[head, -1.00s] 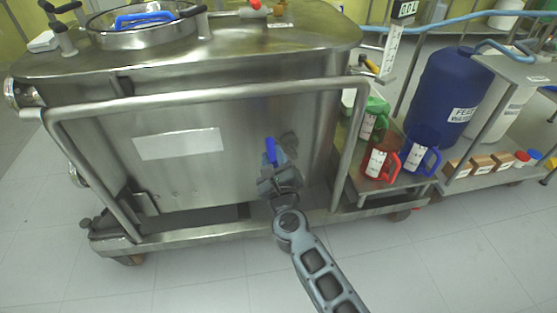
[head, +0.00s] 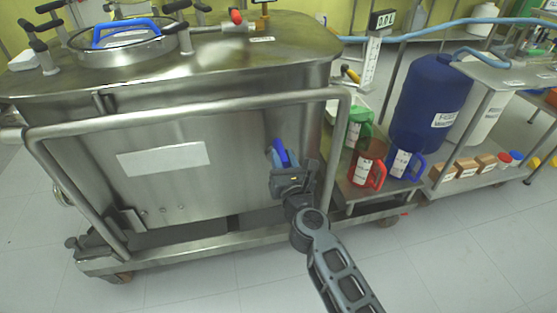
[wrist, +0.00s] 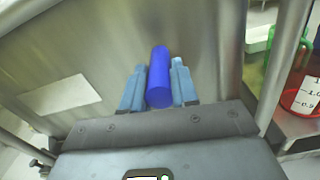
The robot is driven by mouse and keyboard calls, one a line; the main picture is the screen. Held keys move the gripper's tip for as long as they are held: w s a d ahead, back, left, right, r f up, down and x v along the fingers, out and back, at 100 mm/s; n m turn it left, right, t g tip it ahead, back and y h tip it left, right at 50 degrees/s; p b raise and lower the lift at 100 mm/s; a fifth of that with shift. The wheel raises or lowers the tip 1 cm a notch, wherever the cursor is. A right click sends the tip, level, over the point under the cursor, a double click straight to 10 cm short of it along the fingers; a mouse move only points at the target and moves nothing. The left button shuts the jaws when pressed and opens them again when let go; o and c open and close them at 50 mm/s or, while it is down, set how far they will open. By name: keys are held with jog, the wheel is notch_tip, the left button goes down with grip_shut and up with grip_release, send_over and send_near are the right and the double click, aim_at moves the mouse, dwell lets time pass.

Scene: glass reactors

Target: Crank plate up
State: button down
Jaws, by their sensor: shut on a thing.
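A blue cylindrical crank handle (head: 281,152) stands out from the front wall of the steel tank (head: 240,130). My gripper (head: 284,162) is at it, inside the cart's tubular rail. In the wrist view the blue handle (wrist: 159,78) is between the two light-blue fingers of my gripper (wrist: 158,90), which are shut on it. The crank's arm and pivot are hidden behind my gripper. No separate plate that the crank moves can be made out.
The tubular rail (head: 190,113) runs across the tank front. At right, green (head: 359,125), red (head: 367,168) and blue (head: 406,163) jugs stand on a low shelf beside a blue drum (head: 428,103). A blue-handled lid (head: 125,38) tops the tank. The front floor is clear.

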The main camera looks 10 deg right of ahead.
jog(key=shift+d+f, duration=0.15)
jog(key=shift+d, duration=0.25)
jog(key=c, duration=1.2)
grip_release()
jog(key=o, duration=0.3)
jog(key=shift+a, duration=0.1)
jog(key=shift+o, duration=0.2)
jog(key=s, duration=0.7)
jog(key=shift+s+p, duration=0.4)
jog(key=shift+p, duration=0.05)
